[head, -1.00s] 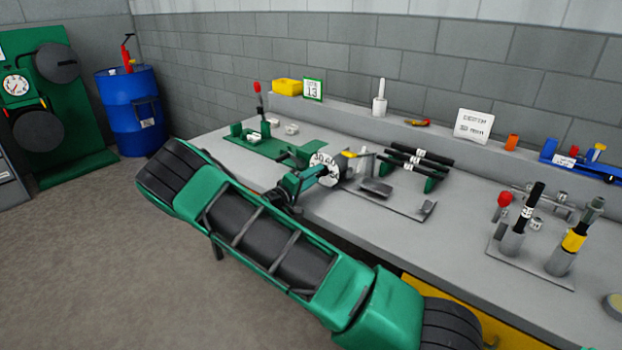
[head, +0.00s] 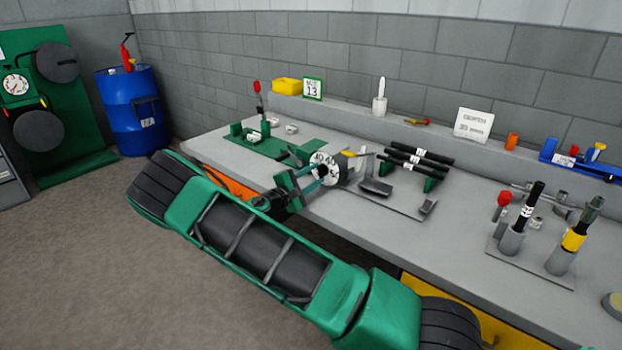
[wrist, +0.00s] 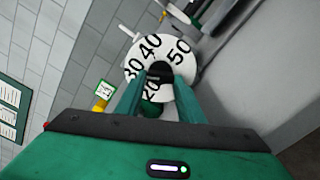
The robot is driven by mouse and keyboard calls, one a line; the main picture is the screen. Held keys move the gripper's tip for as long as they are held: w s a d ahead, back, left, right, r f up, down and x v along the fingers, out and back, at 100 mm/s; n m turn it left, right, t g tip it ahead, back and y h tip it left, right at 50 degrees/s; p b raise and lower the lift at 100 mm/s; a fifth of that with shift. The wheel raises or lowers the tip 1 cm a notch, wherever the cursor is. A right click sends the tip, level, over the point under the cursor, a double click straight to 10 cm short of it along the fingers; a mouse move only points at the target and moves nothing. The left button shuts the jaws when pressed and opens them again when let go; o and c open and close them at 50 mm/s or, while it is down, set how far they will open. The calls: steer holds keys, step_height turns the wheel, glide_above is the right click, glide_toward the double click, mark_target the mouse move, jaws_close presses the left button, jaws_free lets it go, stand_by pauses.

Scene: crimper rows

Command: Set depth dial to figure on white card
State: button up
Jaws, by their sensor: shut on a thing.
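The depth dial (head: 328,178) is a white disc with black figures on the machine at the bench's middle. In the wrist view the dial (wrist: 185,88) shows 20, 30, 40 and 50 around a dark hub. My gripper (head: 312,176) is shut on the dial's hub; its two green fingers (wrist: 160,82) close on the disc's centre and cover part of its lower face.
A small green-framed card reading 13 (head: 313,88) stands beside a yellow bin (head: 287,85). Dark rods on a green rack (head: 415,162) lie close right of the dial. Upright tools in holders (head: 512,240) stand farther right. A blue drum (head: 132,108) stands at left.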

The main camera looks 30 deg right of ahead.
steer(key=shift+f+n, duration=0.25)
steer(key=shift+n, duration=0.15)
steer(key=o, duration=1.1)
steer(key=shift+c, duration=0.2)
steer(key=shift+r, duration=0.1)
steer(key=v, duration=1)
steer(key=shift+a, duration=0.4)
